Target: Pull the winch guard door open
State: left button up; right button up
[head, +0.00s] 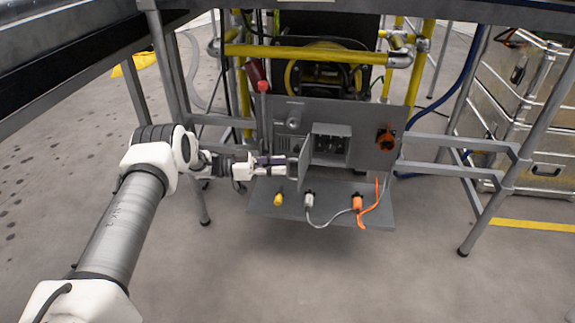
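The winch guard door (305,158) looks like a small grey plate at the left side of a grey box (331,130) on the upright panel. The door stands out from the box at an angle, and dark fittings show inside the box. A pale handle (293,167) is on the door's left face. My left gripper (285,165) reaches in from the left, with its fingertips at the handle. The fingertips are too small and overlapped to show whether they are closed on it. My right gripper is not in view.
A grey shelf (257,211) below holds yellow, white and orange plugs with cables. An orange and black switch (385,138) sits right of the box. Yellow rails (300,53) and a dark machine are behind. Table legs stand either side; metal cases (525,110) are at right.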

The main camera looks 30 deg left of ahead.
pick_arm(q)
jog(key=v, duration=0.8)
jog(key=shift+a, duration=0.2)
jog(key=shift+s, duration=0.1)
